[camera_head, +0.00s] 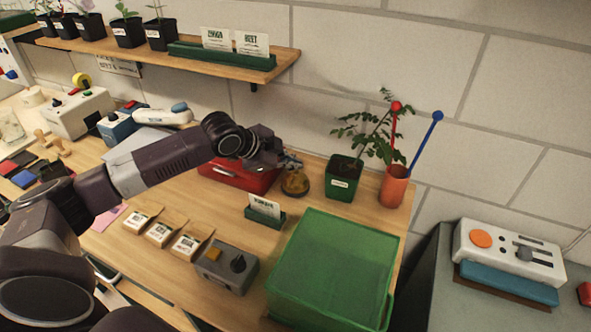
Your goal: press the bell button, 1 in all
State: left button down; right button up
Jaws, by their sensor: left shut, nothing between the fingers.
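My left gripper (288,161) is shut and empty. Its tips are just above the top of the bell and cover the place where the button would be. I cannot tell whether they touch it. My right gripper is not in view.
A red box (238,177) lies under the left wrist. A green pot (343,180) with a plant, an orange cup (394,187) with two sticks, a green card holder (265,212) and a large green bin (333,262) stand around the bell. A shelf (282,62) hangs above.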

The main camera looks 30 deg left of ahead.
aim_at(293, 172)
pick_arm(q)
jog(key=shift+f, duration=0.4)
dwell(0.3)
jog(key=shift+r+p, duration=1)
jog(key=shift+p, duration=0.15)
notch_tip(293, 172, up, 5)
jog(key=p, duration=0.5)
dwell(0.5)
